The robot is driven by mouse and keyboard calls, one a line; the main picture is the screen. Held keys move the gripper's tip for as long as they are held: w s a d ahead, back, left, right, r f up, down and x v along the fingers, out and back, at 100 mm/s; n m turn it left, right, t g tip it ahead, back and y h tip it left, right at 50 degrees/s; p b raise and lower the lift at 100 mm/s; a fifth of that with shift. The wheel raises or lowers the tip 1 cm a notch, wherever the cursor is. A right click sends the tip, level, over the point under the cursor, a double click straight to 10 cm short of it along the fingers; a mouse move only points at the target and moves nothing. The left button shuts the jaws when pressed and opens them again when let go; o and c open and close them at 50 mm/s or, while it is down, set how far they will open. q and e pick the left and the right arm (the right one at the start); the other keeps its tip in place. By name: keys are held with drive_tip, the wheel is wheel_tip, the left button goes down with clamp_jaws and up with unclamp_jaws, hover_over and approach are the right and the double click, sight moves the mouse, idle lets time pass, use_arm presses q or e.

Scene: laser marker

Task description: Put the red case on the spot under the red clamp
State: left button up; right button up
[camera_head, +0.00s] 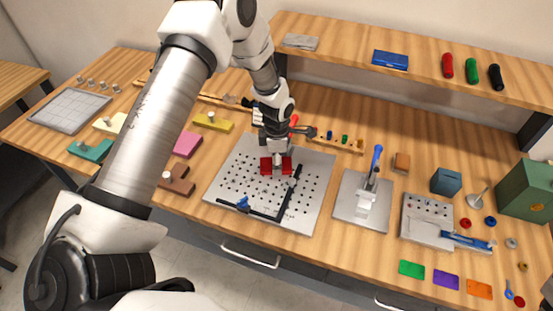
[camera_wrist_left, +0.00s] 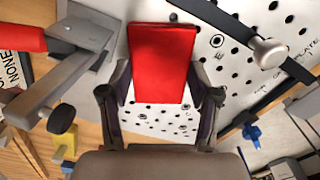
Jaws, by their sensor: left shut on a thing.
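The red case (camera_head: 265,168) is between the fingers of my left gripper (camera_head: 275,155), over the perforated metal plate (camera_head: 226,184) in the head view. In the left wrist view the red case (camera_wrist_left: 163,62) shows its flat red face between the two fingers of my left gripper (camera_wrist_left: 160,97). Whether its underside touches the plate is hidden. The red clamp (camera_head: 294,120) stands at the plate's back edge, partly behind my gripper. Its red handle and grey arm (camera_wrist_left: 88,32) show at left in the wrist view. My right gripper is out of view.
Coloured blocks lie left, including a pink one (camera_head: 187,145). A toggle clamp (camera_head: 366,195) stands right. A raised shelf (camera_head: 340,50) runs behind.

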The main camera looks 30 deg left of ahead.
use_arm(q)
drive_tip(key=o, duration=1)
drive_tip(key=shift+f, duration=0.1)
wheel_tip(320, 180, up, 12)
drive_tip(key=b, duration=0.3)
drive_tip(key=shift+r, duration=0.2)
